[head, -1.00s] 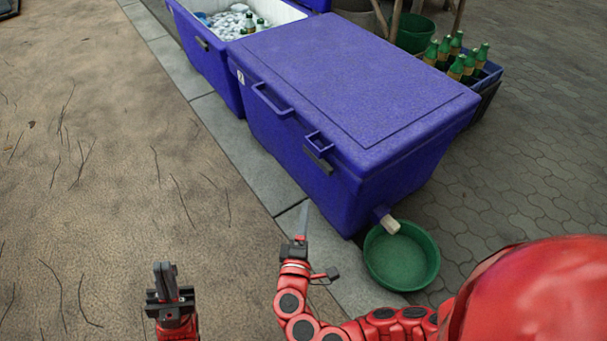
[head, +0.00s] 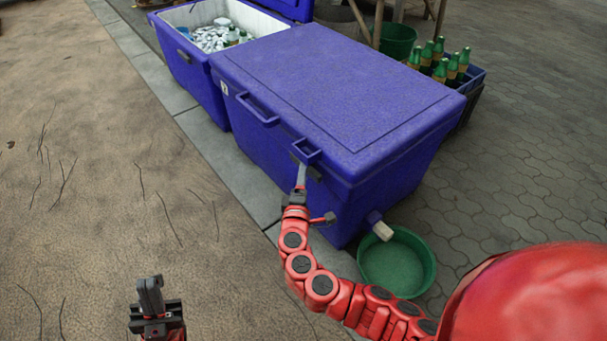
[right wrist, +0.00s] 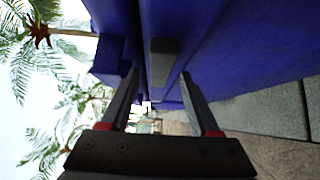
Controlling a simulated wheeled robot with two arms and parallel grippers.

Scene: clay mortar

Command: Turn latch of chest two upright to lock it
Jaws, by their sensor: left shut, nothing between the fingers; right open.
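The closed blue chest (head: 330,95) stands in the middle of the head view. Its small grey latch (head: 316,174) is on the front near the right corner, below the lid's small loop, and lies sideways along the chest. My right gripper (head: 302,168) is at the latch and hides part of it. In the right wrist view, the latch (right wrist: 164,60) shows between the spread fingers of that gripper (right wrist: 161,76), slightly beyond the tips; I cannot tell if they touch. My left gripper (head: 150,285) is shut and empty, low over the brown ground.
An open blue chest (head: 195,80) with ice and bottles adjoins at the left. A green basin (head: 400,265) lies under the closed chest's drain spout (head: 382,230). A crate of green bottles (head: 465,85) stands behind. The ground at the left is clear.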

